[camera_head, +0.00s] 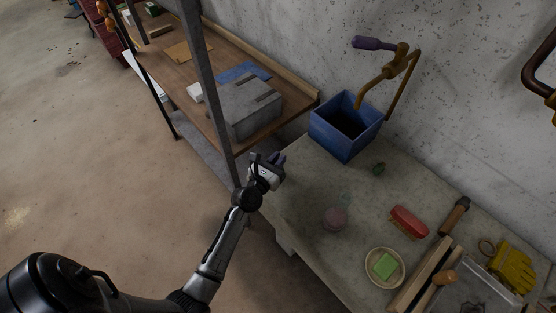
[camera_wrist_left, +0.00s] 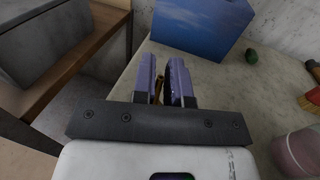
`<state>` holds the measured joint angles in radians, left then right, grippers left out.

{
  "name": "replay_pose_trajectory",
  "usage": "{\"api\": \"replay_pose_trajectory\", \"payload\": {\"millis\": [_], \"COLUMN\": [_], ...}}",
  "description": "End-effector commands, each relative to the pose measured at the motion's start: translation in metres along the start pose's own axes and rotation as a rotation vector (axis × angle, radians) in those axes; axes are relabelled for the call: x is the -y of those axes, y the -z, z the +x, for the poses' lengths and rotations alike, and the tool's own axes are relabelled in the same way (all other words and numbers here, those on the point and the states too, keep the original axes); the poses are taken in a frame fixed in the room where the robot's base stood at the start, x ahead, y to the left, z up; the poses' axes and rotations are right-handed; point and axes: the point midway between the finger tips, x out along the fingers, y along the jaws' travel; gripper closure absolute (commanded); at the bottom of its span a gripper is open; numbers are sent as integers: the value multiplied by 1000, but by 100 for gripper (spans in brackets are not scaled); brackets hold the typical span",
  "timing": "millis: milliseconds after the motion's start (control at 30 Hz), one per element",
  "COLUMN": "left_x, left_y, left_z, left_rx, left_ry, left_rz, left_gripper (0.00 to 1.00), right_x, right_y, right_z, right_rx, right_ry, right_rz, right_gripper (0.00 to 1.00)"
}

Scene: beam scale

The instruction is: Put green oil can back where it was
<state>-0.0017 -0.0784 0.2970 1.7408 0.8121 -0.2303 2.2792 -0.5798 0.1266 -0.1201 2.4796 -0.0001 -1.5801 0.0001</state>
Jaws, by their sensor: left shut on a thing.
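My left gripper (camera_head: 268,170) is over the left end of the grey bench (camera_head: 300,190), near a dark post. In the left wrist view its two purple fingers (camera_wrist_left: 167,85) are close together on a small, narrow yellowish-brown thing (camera_wrist_left: 158,89), mostly hidden between them. I cannot tell whether this is part of the oil can. No green oil can shows clearly. My right gripper is not in view.
A blue open box (camera_head: 345,136) stands against the wall under a brass spout with a crank (camera_head: 385,78). A wooden shelf with a grey box (camera_head: 248,113) is left.

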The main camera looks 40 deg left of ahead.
Motion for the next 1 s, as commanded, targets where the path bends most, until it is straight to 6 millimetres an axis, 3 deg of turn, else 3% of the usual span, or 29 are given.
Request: {"api": "replay_pose_trajectory", "payload": {"millis": [133, 167, 433, 733, 1000], "left_x": [0, 0, 0, 0, 0], "left_y": [4, 4, 3, -2, 2], "left_z": [0, 0, 0, 0, -44], "left_rx": [0, 0, 0, 0, -2], "left_ry": [0, 0, 0, 0, -1], "left_rz": [0, 0, 0, 0, 0], "left_gripper": [100, 86, 61, 61, 61], "right_x": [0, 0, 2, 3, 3], "right_y": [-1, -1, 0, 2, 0], "right_z": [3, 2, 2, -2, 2], "right_rx": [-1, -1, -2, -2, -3], "right_ry": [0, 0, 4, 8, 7], "right_rz": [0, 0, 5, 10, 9], "right_gripper": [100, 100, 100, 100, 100]}}
